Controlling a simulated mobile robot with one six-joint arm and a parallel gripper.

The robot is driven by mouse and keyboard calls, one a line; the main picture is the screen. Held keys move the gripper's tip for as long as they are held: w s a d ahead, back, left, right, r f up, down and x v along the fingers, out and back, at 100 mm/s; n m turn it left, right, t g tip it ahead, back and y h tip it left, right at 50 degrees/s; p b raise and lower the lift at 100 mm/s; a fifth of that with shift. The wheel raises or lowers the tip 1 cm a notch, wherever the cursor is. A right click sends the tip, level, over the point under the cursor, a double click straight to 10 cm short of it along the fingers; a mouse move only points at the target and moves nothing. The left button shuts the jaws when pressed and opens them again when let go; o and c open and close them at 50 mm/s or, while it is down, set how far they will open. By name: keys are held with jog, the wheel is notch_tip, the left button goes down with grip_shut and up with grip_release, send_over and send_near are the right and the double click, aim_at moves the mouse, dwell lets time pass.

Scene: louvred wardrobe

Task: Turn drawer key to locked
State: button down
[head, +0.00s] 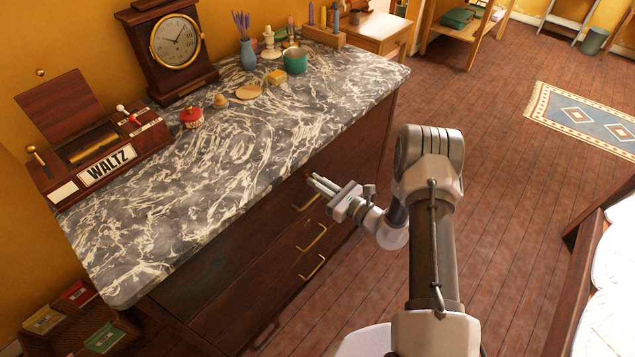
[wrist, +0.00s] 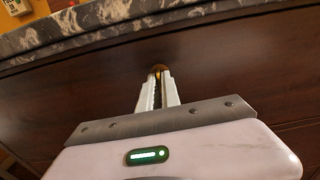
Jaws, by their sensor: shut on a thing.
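The drawer key (wrist: 158,69) is a small brass piece at the dark wooden drawer front, just under the marble top. Its turn angle is hard to make out because the fingers cover most of it. My gripper (wrist: 157,76) is shut on the key, with its two pale fingers pointing straight at the drawer front. In the head view my gripper (head: 312,180) reaches the dresser's top drawer from the right, and the key is too small to tell there. The dark wooden dresser (head: 250,225) has several drawers with brass handles (head: 305,201).
The marble top (head: 230,150) overhangs the drawer front just above my gripper. On it stand a music box marked WALTZ (head: 106,166), a clock (head: 177,42) and a green pot (head: 295,61). A bed (head: 605,275) is at the right.

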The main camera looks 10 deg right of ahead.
jog(key=c, duration=1.6)
grip_release()
jog(key=p+v, duration=0.3)
jog(key=v, duration=1.4)
jog(key=shift+s+d+p, duration=0.1)
jog(key=shift+s+p, duration=0.05)
jog(key=shift+p, duration=0.15)
